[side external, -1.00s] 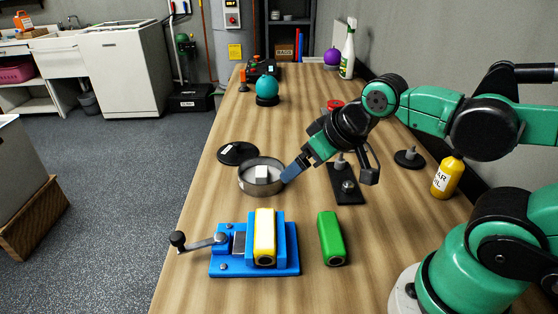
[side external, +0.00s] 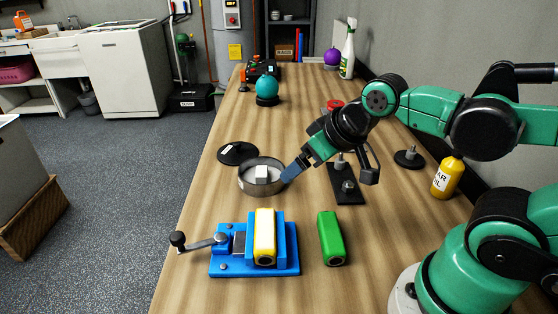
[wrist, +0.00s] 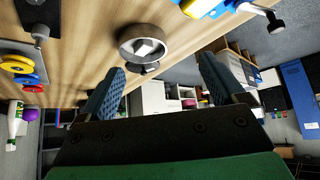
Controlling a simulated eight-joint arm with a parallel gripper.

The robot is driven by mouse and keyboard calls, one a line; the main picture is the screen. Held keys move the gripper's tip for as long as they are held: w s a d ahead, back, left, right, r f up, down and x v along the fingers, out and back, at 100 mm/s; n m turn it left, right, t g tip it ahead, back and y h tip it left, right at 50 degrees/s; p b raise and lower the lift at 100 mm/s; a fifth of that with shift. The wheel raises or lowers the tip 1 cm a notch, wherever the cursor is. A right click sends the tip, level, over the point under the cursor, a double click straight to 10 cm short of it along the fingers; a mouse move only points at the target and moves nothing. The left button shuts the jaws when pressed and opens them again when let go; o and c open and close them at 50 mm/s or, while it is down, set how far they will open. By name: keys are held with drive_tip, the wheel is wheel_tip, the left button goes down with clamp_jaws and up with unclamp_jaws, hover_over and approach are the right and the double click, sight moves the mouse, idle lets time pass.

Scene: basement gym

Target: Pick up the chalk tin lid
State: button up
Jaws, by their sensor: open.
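The chalk tin lid (side external: 238,153) is a flat black disc with a small pale label. It lies on the table behind and left of the open chalk tin (side external: 245,184), a round grey metal tin with a white block (side external: 262,173) inside. My gripper (side external: 289,174) points down-left at the right rim of the tin, apart from the lid; I cannot tell whether it touches the tin. In the wrist view my gripper (wrist: 160,63) has its two blue fingers spread and empty. The tin (wrist: 126,46) shows beyond them, with the dark lid (wrist: 143,69) partly hidden behind it.
A blue crank fixture (side external: 225,267) holding a yellow block (side external: 264,232) stands in front of the tin, with a green block (side external: 331,238) beside it. A dark plate with posts (side external: 346,193) lies right of my gripper. The table behind the lid is clear up to a teal ball (side external: 267,86).

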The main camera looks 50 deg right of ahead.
drive_tip(key=shift+c, duration=0.2)
drive_tip(key=c, duration=0.3)
drive_tip(key=shift+c, duration=0.2)
